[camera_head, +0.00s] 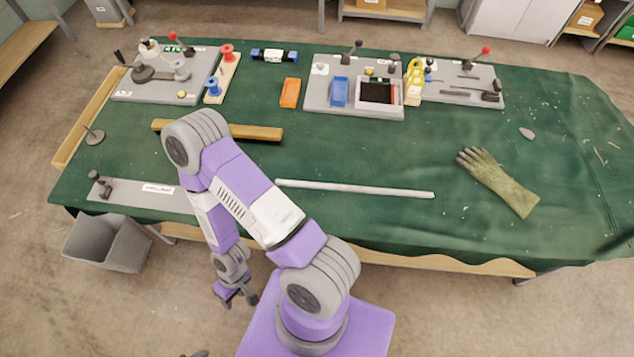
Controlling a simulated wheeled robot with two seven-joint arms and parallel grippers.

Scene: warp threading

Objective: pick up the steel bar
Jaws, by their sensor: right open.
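The steel bar (355,188) is a long, thin, pale grey rod. It lies flat on the green cloth near the front middle of the table, running left to right. Its left end is close to my purple arm in the picture, and that end may be partly hidden. My right gripper (236,297) hangs low in front of the table's front edge, left of and well apart from the bar. Its fingers are spread and empty. My left gripper does not show clearly; only a small grey piece appears at the bottom edge.
A wooden bar (255,132) lies behind my arm. A work glove (499,182) lies right of the bar. Panels with levers, an orange block (290,93) and a yellow holder (413,80) stand along the back. A grey bin (107,243) stands at front left. Cloth around the bar is clear.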

